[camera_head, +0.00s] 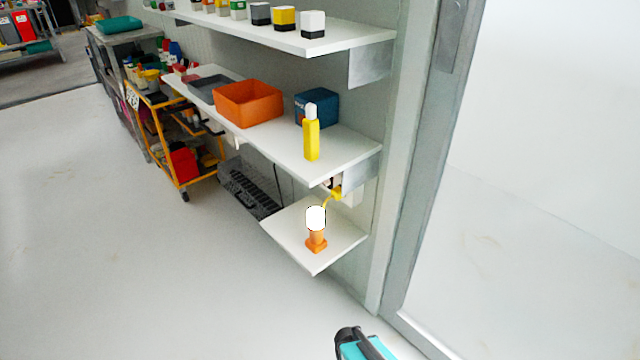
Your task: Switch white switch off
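A small white box (353,194) shows on the wall under the right end of the middle shelf, partly behind a yellow part (336,193). I cannot tell whether it is the white switch or which way it is set. A lamp with an orange base (316,245) stands on the low shelf, and its rounded top (316,218) is bright white. My gripper (349,336) seems to be the black and teal part at the bottom edge, mostly cut off. It is well in front of and below the shelves, touching nothing visible. Its fingers cannot be made out.
The middle shelf (345,152) holds an orange bin (248,104), a blue box (316,107) and a yellow bottle (311,139). The upper shelf (345,37) holds several small jars. A yellow cart (180,150) stands at the left. A door frame (425,170) bounds the right. The floor is clear.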

